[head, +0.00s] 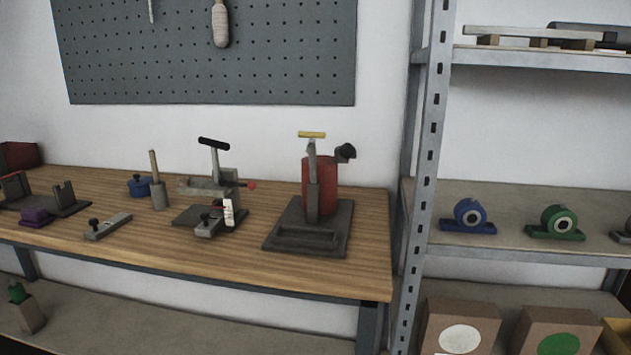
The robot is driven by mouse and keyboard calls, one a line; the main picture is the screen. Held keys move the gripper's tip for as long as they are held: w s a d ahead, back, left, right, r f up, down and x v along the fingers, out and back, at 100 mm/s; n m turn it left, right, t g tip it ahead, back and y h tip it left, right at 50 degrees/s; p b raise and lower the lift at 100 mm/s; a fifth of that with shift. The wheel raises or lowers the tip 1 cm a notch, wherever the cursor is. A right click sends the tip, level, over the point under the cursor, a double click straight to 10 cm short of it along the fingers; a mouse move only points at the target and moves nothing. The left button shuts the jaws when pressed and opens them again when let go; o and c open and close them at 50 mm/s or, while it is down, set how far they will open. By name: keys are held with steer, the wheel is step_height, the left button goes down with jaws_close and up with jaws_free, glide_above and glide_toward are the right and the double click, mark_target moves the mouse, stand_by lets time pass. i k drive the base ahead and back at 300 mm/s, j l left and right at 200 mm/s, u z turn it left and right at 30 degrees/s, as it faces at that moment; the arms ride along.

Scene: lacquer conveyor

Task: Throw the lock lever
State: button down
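No part is marked as the lock lever, and I cannot tell for sure which one it is. A grey fixture (206,185) stands on the wooden bench (330,277). It has an upright lever with a black crossbar (214,144), a short rod with a red knob (252,185) pointing right, and a white tag (229,213) in front. To its right, a red cylinder (321,182) stands on a dark base plate (280,228), with a yellow-topped upright handle (312,135) and a black knob (346,151) at upper right. My gripper is not in view.
Left on the bench are a purple block (36,216), a grey bar with a black knob (108,226), a blue round part (139,186) and a stick in a grey holder (157,190). A metal shelf post (428,170) rises past the bench's right end. The bench's front right is clear.

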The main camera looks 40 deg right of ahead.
mark_target(251, 185)
steer(key=z, duration=0.65)
steer(key=i+j+z, duration=0.3)
steer(key=j, duration=0.35)
